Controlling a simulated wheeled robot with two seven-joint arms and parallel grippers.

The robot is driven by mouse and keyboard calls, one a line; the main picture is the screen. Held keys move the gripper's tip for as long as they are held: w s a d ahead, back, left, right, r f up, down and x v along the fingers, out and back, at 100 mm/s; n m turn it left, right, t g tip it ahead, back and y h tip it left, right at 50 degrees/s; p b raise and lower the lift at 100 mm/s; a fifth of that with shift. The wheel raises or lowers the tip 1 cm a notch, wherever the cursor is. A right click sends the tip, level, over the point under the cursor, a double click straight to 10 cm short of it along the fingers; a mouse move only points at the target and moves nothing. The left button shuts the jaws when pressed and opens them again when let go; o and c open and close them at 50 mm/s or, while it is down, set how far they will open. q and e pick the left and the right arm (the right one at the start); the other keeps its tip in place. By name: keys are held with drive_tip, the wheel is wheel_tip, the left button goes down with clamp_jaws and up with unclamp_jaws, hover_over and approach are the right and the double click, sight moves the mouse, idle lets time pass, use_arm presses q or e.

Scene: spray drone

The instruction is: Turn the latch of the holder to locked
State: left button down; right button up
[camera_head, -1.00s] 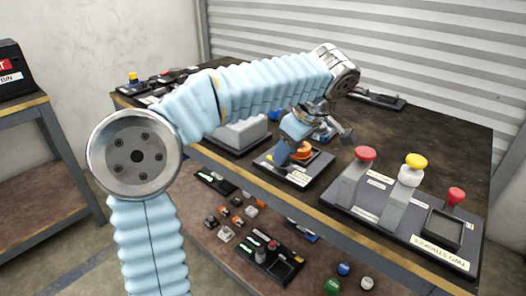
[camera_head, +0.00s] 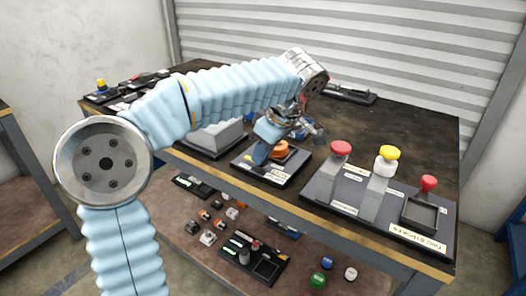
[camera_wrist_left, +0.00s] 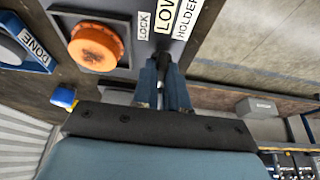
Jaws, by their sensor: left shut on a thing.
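The holder is a dark plate (camera_head: 285,178) with white labels near the front edge of the bench. An orange round knob (camera_head: 280,150) stands on it. In the left wrist view the orange knob (camera_wrist_left: 94,47) sits in a grey block, beside labels reading LOCK (camera_wrist_left: 145,26) and HOLDER (camera_wrist_left: 187,17). My left gripper (camera_head: 258,160) reaches down over the holder, beside the orange knob. Its fingers (camera_wrist_left: 163,80) are shut on the small dark latch, which is mostly hidden between them, so its angle cannot be told. My right gripper is not in view.
A panel (camera_head: 400,236) with red- and yellow-topped levers stands to the right of the holder. A grey block (camera_head: 215,138) stands to its left. The bench top behind the lever panel is mostly clear.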

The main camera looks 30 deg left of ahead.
use_arm(q)
drive_tip(key=shift+f+m, duration=0.1)
drive_tip(key=shift+m, duration=0.3)
drive_tip(key=m+t+b, duration=0.1)
drive_tip(key=m, duration=0.1)
drive_tip(key=m+b, duration=0.1)
drive_tip(key=shift+s+m+t+h, duration=0.15)
drive_tip(key=shift+m+t+h, duration=0.15)
drive_tip(key=shift+m+t, duration=0.1)
drive_tip(key=m+t+h+b, duration=0.1)
drive_tip(key=m, duration=0.3)
drive_tip(key=shift+s+a+m, duration=0.1)
drive_tip(key=shift+m, duration=0.2)
drive_tip(key=m+h, duration=0.1)
drive_tip(key=m, duration=0.1)
drive_tip(key=m+t, duration=0.1)
drive_tip(key=m, duration=0.1)
drive_tip(key=shift+a+h, duration=0.1)
drive_tip(key=shift+h, duration=0.3)
drive_tip(key=m, duration=0.2)
drive_tip(key=m+h, duration=0.1)
drive_tip(key=m, duration=0.1)
drive_tip(key=shift+a+h, duration=0.1)
drive_tip(key=shift+h, duration=0.2)
drive_tip(key=shift+s+f+m+p, duration=0.1)
drive_tip(key=shift+m+p, duration=0.2)
drive_tip(key=shift+m, duration=0.2)
drive_tip(key=c, duration=1.2)
unclamp_jaws()
drive_tip(key=shift+o, duration=0.2)
